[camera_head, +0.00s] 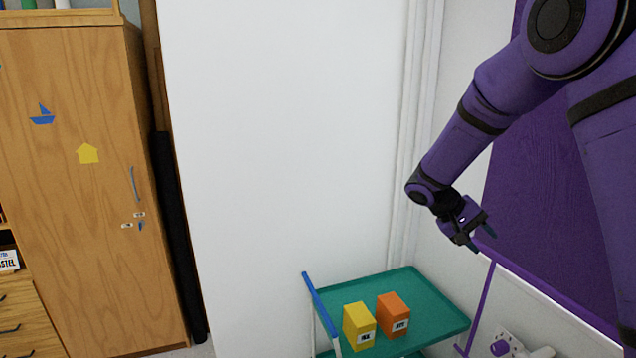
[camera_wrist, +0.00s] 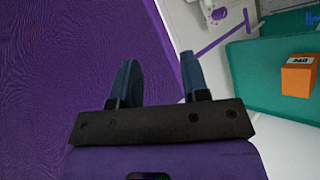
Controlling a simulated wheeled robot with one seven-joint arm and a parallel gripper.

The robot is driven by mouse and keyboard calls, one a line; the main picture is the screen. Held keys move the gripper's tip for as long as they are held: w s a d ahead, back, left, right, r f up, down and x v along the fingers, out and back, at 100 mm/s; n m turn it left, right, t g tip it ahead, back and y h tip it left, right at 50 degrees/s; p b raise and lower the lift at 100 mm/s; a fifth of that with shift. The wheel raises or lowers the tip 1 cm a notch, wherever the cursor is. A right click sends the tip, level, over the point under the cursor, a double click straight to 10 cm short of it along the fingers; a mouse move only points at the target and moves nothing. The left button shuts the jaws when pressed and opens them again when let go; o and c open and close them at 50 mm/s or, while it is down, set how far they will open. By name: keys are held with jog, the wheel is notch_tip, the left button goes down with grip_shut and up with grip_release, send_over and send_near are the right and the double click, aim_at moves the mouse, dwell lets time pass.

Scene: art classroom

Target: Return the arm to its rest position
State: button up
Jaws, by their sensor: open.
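My purple arm reaches in from the upper right in the head view. My gripper (camera_head: 482,238) hangs above the right end of a green trolley, close to the purple panel on the wall. Its two dark fingers are apart, with nothing between them. The wrist view also shows my gripper (camera_wrist: 158,75) open and empty, with the purple panel filling the left side behind it.
The green trolley (camera_head: 440,312) with a blue handle (camera_head: 318,305) carries a yellow box (camera_head: 358,325) and an orange box (camera_head: 392,315). A wooden cabinet (camera_head: 80,190) stands left. The white wall between is bare.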

jog(key=s+a+r+t+y, duration=0.25)
jog(key=s+r+y, duration=0.25)
jog(key=s+r, duration=0.9)
jog(key=s+a+r+t+y, duration=0.1)
jog(key=s+t+y, duration=0.1)
jog(key=s, duration=0.6)
jog(key=s+a+r+n+t+y, duration=0.1)
jog(key=s+a+t+y, duration=0.1)
jog(key=s, duration=0.7)
jog(key=shift+s+a+r+t+y, duration=0.15)
jog(key=shift+a+r+t+y, duration=0.15)
jog(key=shift+t, duration=0.35)
